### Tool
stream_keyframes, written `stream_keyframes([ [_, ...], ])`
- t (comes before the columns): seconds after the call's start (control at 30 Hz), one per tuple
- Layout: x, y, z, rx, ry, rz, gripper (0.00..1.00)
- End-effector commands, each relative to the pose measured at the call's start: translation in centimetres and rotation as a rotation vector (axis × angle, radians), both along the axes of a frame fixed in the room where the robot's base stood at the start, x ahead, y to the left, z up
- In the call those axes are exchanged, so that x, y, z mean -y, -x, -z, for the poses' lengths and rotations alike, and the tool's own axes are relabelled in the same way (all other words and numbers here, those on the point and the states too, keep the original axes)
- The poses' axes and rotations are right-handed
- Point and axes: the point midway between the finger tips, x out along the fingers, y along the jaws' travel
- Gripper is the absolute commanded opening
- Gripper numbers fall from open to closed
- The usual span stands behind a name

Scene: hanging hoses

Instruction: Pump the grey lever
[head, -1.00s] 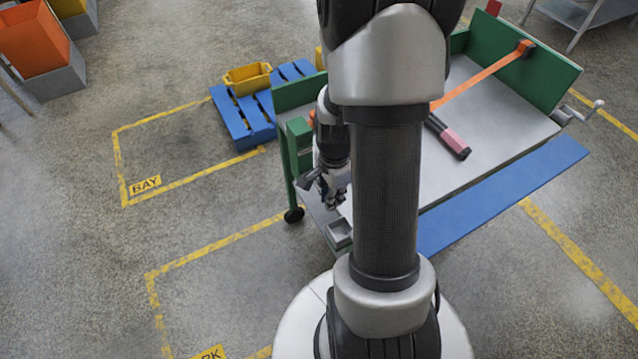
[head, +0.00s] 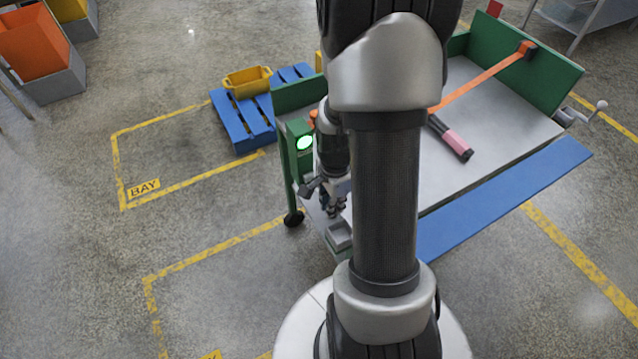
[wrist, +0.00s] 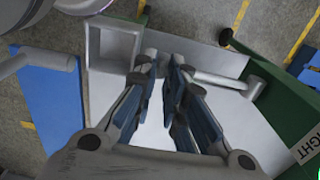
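A grey rod (wrist: 220,81), which seems to be the grey lever, lies right of my fingers in the wrist view. Its right end is by the green side panel; its left end runs close to the right finger, and I cannot tell if they touch. My gripper (wrist: 160,64) points down at the bench corner, its fingers a narrow gap apart with nothing seen between them. In the head view my gripper (head: 336,210) hangs above the small grey tray at the bench's near-left end. The lever cannot be made out there.
A green lamp (head: 304,142) glows on the green post beside my arm. A grey open tray (head: 338,236) sits near my gripper. A blue pallet (head: 243,121) stands left behind.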

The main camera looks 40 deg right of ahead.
Motion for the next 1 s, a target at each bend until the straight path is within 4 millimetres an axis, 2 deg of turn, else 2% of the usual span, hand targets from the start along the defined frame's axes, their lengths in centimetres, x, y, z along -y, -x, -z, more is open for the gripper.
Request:
stream_keyframes([
  [0.53,0.1,-0.3,-4.9,0.0,0.0,0.0,0.12],
  [0.83,0.1,-0.5,-5.4,-0.001,0.0,0.0,0.12],
  [1.0,0.2,-0.9,-6.6,-0.001,0.0,0.0,0.12],
])
